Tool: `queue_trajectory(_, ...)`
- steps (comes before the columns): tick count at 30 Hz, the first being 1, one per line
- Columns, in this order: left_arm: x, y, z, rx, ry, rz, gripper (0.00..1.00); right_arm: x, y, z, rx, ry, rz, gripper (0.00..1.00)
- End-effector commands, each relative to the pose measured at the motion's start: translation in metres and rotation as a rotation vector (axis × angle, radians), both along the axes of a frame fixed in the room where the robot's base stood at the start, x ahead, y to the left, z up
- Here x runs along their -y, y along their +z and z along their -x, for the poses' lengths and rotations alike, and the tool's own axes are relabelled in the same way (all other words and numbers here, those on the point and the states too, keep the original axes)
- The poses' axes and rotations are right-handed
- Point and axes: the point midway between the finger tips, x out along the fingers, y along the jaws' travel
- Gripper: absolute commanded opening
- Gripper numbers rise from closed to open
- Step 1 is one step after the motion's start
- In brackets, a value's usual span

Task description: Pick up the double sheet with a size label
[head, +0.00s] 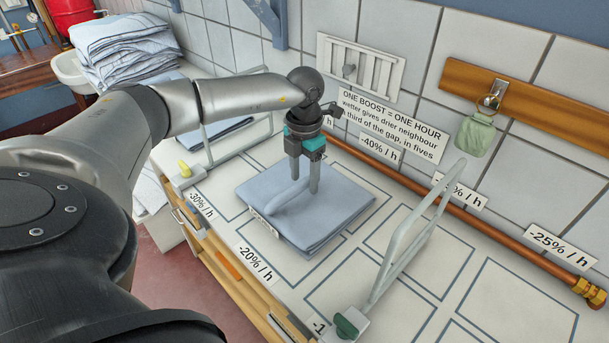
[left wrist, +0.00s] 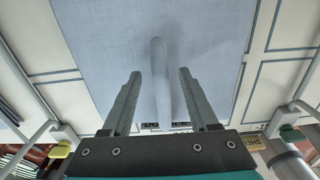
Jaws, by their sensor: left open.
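A folded pale-blue sheet (head: 318,213) lies flat on the marked white worktop, with a raised ridge (head: 287,199) along its top. A small white label (head: 264,223) shows at its front edge; I cannot read it. My left gripper (head: 304,184) points down over the sheet, open. In the left wrist view the ridge (left wrist: 160,65) runs between the two fingers of the left gripper (left wrist: 158,77), with a gap on both sides. The sheet (left wrist: 110,40) fills the middle of that view. I cannot tell whether the fingertips touch the sheet. My right gripper is not in view.
Pale wire guards (head: 417,235) stand on both sides of the sheet. A copper pipe (head: 500,229) runs along the tiled wall, below signs (head: 392,124). A stack of folded sheets (head: 125,45) sits at the back left. The outlined worktop spaces at right are bare.

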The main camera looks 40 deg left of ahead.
Motion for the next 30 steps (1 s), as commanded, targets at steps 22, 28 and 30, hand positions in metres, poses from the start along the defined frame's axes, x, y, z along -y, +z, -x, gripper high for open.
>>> queue_trajectory(22, 0.0003, -0.0022, -0.0002, 0.001, -0.001, 0.001, 0.06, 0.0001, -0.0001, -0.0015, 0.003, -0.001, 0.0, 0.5)
queue_trajectory(28, 0.0002, -0.0021, -0.0002, 0.001, -0.001, 0.001, 0.0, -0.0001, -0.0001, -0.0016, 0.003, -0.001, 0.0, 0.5)
queue_trajectory(30, 0.0002, -0.002, -0.0002, 0.001, -0.001, 0.001, 0.0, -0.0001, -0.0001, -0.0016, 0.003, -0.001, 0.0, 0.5)
